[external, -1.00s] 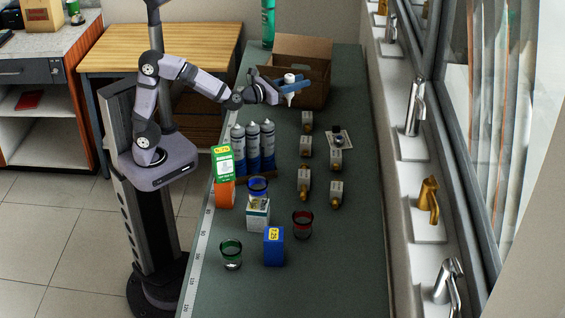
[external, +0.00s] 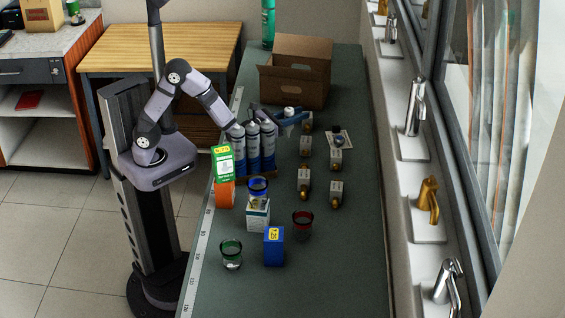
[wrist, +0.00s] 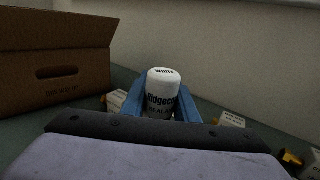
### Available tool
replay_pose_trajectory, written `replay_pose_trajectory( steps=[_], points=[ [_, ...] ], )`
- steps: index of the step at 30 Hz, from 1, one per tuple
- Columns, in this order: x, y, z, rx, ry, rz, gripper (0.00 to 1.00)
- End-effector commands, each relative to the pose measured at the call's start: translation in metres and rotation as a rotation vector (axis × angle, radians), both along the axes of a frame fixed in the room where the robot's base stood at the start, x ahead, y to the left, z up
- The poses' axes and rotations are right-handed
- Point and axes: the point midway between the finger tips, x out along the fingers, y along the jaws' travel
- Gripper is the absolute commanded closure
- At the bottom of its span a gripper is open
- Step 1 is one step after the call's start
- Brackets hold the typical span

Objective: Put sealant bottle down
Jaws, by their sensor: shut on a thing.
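The sealant bottle (wrist: 162,95) is white with dark lettering and stands upright between my blue fingers in the wrist view. In the external view only its white top (external: 288,111) shows clearly. My gripper (external: 290,117) is shut on it, low over the green counter (external: 345,240), just beyond the blue-and-white cans. The lower part of the bottle is hidden, so I cannot tell whether its base touches the counter.
An open cardboard box (external: 300,85) stands behind my gripper. Several blue-and-white cans (external: 253,150) stand in front, close to my forearm. Small boxed fittings (external: 306,147) sit to the right. Glasses and cartons occupy the nearer counter.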

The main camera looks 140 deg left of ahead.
Motion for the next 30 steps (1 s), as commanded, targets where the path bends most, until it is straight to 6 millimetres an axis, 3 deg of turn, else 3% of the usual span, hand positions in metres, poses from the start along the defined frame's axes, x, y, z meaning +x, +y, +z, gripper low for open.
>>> replay_pose_trajectory(
  steps=[5, 15, 30],
  points=[
    [0.0, 0.0, -0.004, -0.001, 0.001, 0.0, 0.97],
    [0.0, 0.0, -0.041, -0.001, 0.001, 0.0, 0.97],
    [0.0, 0.0, -0.047, 0.001, -0.001, 0.0, 0.97]
  ],
)
